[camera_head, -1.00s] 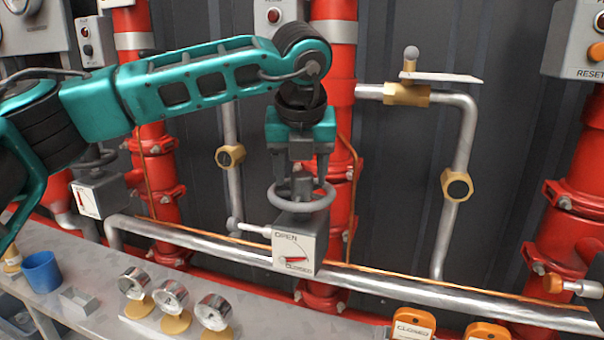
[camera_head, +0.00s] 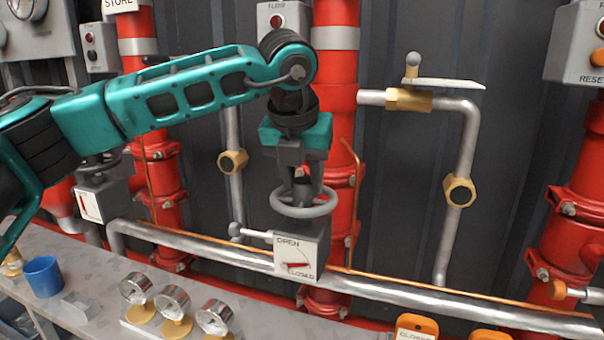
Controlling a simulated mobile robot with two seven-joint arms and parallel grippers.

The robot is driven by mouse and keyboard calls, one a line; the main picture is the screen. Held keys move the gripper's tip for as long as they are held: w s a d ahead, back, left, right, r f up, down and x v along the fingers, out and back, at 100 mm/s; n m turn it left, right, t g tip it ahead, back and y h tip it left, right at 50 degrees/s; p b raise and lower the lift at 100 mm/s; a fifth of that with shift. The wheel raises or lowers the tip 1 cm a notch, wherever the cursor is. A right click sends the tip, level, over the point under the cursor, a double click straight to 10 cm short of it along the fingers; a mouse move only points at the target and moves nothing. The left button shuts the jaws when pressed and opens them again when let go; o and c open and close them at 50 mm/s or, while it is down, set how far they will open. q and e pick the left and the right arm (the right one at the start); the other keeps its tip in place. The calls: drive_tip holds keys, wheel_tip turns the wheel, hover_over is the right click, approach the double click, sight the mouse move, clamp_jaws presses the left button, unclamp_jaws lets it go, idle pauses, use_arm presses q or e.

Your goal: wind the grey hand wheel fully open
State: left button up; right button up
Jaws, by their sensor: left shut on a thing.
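The grey hand wheel (camera_head: 331,207) lies flat on top of a boxy valve housing on the silver pipe, in front of a red column. The housing's front plate (camera_head: 293,257) reads OPEN at the top and CLOSED at the bottom. Its red pointer (camera_head: 299,265) sits low, close to the CLOSED mark. My left gripper (camera_head: 303,193) points straight down from above and is shut on the hand wheel at its middle. The fingertips are partly lost against the wheel. My right gripper is not in view.
A lever with a round knob (camera_head: 236,229) sticks out left of the housing. A second valve (camera_head: 97,200) stands farther left. The bench (camera_head: 95,265) in front holds a blue cup (camera_head: 42,276) and several gauges (camera_head: 172,301). A brass-fitted pipe (camera_head: 466,130) rises at right.

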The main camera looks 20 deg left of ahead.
use_arm(q)
drive_tip(key=shift+a, duration=0.1)
clamp_jaws()
drive_tip(key=shift+f+n+y+b, duration=0.15)
drive_tip(key=shift+n+y+b, duration=0.15)
drive_tip(key=shift+n+b, duration=0.15)
drive_tip(key=shift+n, duration=0.75)
drive_tip(key=n, duration=0.2)
drive_tip(key=n+y, duration=0.1)
drive_tip(key=n+g+y+b, duration=0.1)
drive_tip(key=n, duration=0.1)
drive_tip(key=shift+w+d+n, duration=0.1)
drive_tip(key=shift+d+n, duration=0.2)
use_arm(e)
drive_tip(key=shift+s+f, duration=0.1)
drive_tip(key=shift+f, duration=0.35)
